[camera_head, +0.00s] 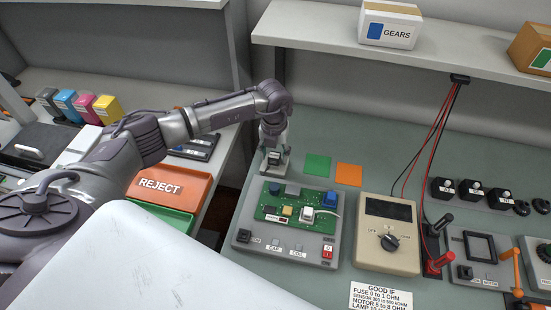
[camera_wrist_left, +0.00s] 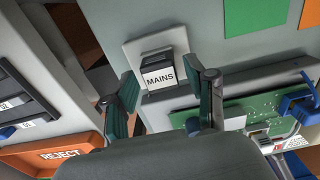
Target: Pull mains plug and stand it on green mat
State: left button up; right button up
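The mains plug (camera_head: 274,158) is a small dark block below my left gripper in the head view. In the left wrist view the plug (camera_wrist_left: 164,74) carries a white MAINS label and sits on a pale square socket plate (camera_wrist_left: 137,47). My left gripper (camera_head: 274,146) points down over it. In the left wrist view its fingers (camera_wrist_left: 168,90) are spread, one towards each side of the plug, with gaps visible. The green mat (camera_head: 316,166) lies flat to the right of the plug, bare; it also shows in the left wrist view (camera_wrist_left: 254,14). My right gripper is not in view.
An orange mat (camera_head: 349,175) lies right of the green one. A grey fixture with a green circuit board (camera_head: 268,210) stands in front of the plug. A beige meter (camera_head: 388,262) is further right. The orange REJECT tray (camera_head: 165,187) is at the left. A shelf (camera_head: 330,42) overhangs behind.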

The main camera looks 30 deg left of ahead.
pick_arm(q)
grip_shut()
jog(key=shift+w+r, duration=0.1)
jog(key=shift+r, duration=0.2)
jog(key=shift+r+p, duration=0.7)
dwell(0.9)
